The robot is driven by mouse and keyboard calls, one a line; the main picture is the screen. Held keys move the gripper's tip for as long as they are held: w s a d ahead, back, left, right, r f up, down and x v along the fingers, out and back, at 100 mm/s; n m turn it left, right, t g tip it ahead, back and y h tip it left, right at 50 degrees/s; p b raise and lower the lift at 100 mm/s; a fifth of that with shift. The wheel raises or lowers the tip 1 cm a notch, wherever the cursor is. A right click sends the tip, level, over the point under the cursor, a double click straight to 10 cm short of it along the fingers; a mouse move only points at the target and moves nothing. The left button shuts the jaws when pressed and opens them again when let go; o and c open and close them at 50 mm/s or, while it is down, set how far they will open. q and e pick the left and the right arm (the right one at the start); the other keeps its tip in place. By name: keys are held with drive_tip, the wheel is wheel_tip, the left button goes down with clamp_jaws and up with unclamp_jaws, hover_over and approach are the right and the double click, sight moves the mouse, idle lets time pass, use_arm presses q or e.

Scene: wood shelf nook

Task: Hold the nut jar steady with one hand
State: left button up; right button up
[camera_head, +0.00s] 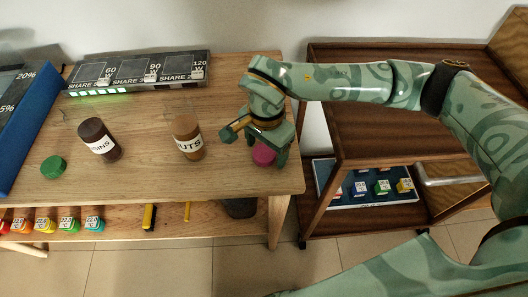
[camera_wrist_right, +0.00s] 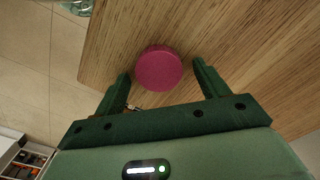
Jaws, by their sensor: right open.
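The nut jar (camera_head: 188,137) stands upright on the wooden table, brown with a white label reading "UTS". A magenta round lid (camera_head: 263,154) lies on the table to its right, near the table's right end. My right gripper (camera_head: 267,148) is open over the lid and apart from the jar. The right wrist view shows the lid (camera_wrist_right: 158,68) between the two spread fingers, with a gap on each side. The jar is not in the right wrist view. My left gripper is not in view.
A dark jar (camera_head: 99,140) labelled "SINS" and a green lid (camera_head: 53,167) are left of the nut jar. A display bar (camera_head: 137,72) stands at the back. A dark wooden shelf (camera_head: 390,128) stands right of the table. The table between the two jars is clear.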

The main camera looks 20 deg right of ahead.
sight(266, 150)
drive_tip(key=c, duration=1)
